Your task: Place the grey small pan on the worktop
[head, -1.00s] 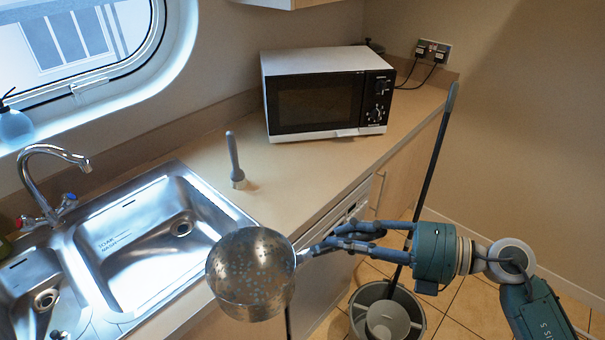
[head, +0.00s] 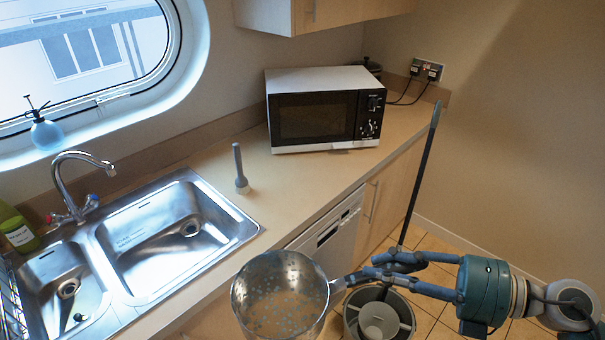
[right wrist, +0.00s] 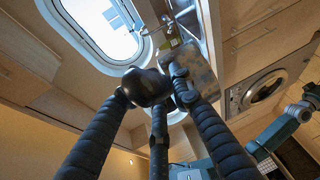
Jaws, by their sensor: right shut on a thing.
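The grey small pan (head: 282,300) is a speckled metal pan in the lower middle of the head view. Its open top faces up towards the camera, and it looks empty. My right gripper (head: 350,281) comes in from the right and is shut on the pan's handle side. The pan hangs in the air in front of the worktop edge. In the right wrist view the fingers (right wrist: 165,85) close around a dark handle end, with the pan (right wrist: 200,72) beyond. The beige worktop (head: 300,185) runs from the sink to the microwave.
A steel sink (head: 165,235) with a tap (head: 75,185) is at the left. A grey upright tool (head: 240,170) stands on the worktop beside it. A microwave (head: 325,108) stands at the back. A bin (head: 379,315) with a long dark pole is on the floor. Worktop before the microwave is clear.

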